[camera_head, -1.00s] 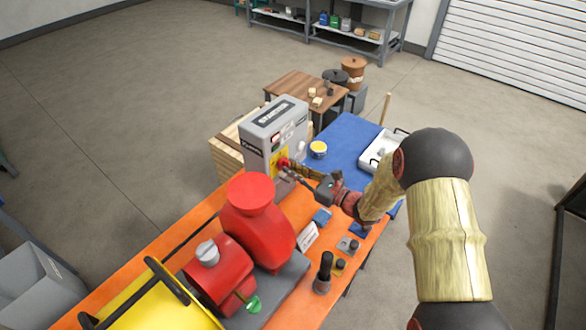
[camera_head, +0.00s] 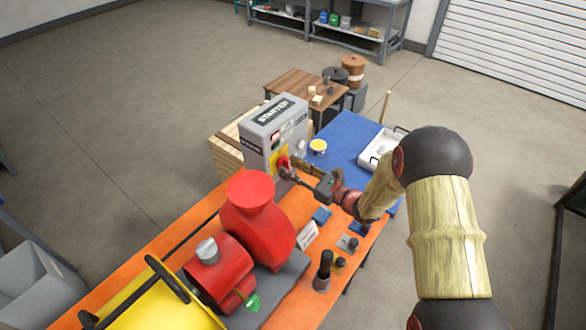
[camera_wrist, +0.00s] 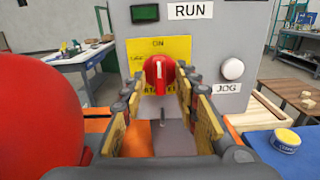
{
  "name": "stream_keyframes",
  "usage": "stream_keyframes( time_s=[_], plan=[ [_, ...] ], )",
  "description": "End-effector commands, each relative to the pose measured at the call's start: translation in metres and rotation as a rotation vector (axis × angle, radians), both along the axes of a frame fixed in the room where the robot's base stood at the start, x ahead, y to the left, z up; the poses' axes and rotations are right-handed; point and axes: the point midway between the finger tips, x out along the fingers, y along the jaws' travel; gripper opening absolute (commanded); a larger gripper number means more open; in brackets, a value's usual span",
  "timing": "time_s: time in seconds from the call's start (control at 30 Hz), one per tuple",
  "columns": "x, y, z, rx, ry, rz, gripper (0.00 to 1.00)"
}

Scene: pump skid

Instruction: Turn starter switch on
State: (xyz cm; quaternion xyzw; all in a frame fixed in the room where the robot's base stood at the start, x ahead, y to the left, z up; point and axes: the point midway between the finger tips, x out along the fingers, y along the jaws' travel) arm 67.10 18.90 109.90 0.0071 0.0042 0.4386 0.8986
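The grey starter box (camera_head: 258,137) stands at the far end of the orange bench. Its red starter switch (camera_head: 284,162) is on a yellow plate on the front; in the wrist view the red switch (camera_wrist: 159,70) looks roughly upright below the word ON. My gripper (camera_head: 291,170) is at the switch. In the wrist view its fingers (camera_wrist: 161,84) are apart, one on each side of the red knob, with the knob between or just beyond their tips. I cannot tell whether they touch it. A white JOG button (camera_wrist: 232,69) sits to the right.
A red pump (camera_head: 257,225) stands close to the left of my gripper and fills the wrist view's left edge. A dark green RUN lamp (camera_wrist: 145,13) is above the switch. A yellow tin (camera_head: 318,147) and white tray (camera_head: 381,150) are on the blue surface at right.

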Motion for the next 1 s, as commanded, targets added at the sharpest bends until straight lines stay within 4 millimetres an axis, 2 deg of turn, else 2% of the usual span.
stream_keyframes(
  time_s=[0.27, 0.73, 1.0],
  plan=[
    [-0.005, -0.008, 0.001, 0.0, -0.001, -0.002, 0.3],
    [-0.058, -0.077, 0.0, 0.001, 0.0, -0.004, 0.3],
    [-0.073, -0.094, 0.0, 0.0, 0.0, -0.001, 0.3]
  ],
)
